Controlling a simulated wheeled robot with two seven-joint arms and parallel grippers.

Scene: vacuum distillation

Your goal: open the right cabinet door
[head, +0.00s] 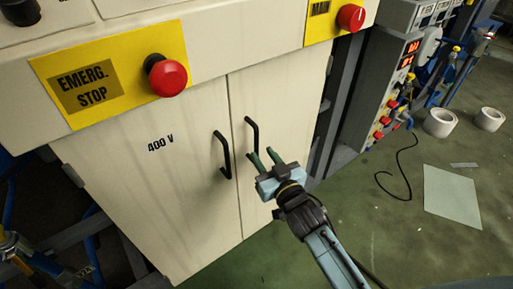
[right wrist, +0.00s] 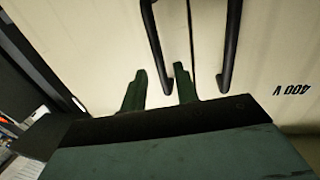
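The cream cabinet has two closed doors with a narrow seam between them. The right cabinet door (head: 290,105) carries a black bar handle (head: 252,134), which also shows in the right wrist view (right wrist: 153,38). The left door (head: 130,185) has its own black handle (head: 222,155), also in the right wrist view (right wrist: 231,45). My right gripper (head: 265,159) is open, its two green fingers apart and pointing at the lower end of the right handle. In the right wrist view the handle's end appears between the fingertips (right wrist: 160,84); contact cannot be told. My left gripper is not in view.
Red emergency stop button (head: 167,77) and a red knob (head: 351,18) sit above the doors. A control rack (head: 385,85) stands to the right. A black cable (head: 392,182), a pale sheet (head: 451,197) and white rolls (head: 440,122) lie on the green floor.

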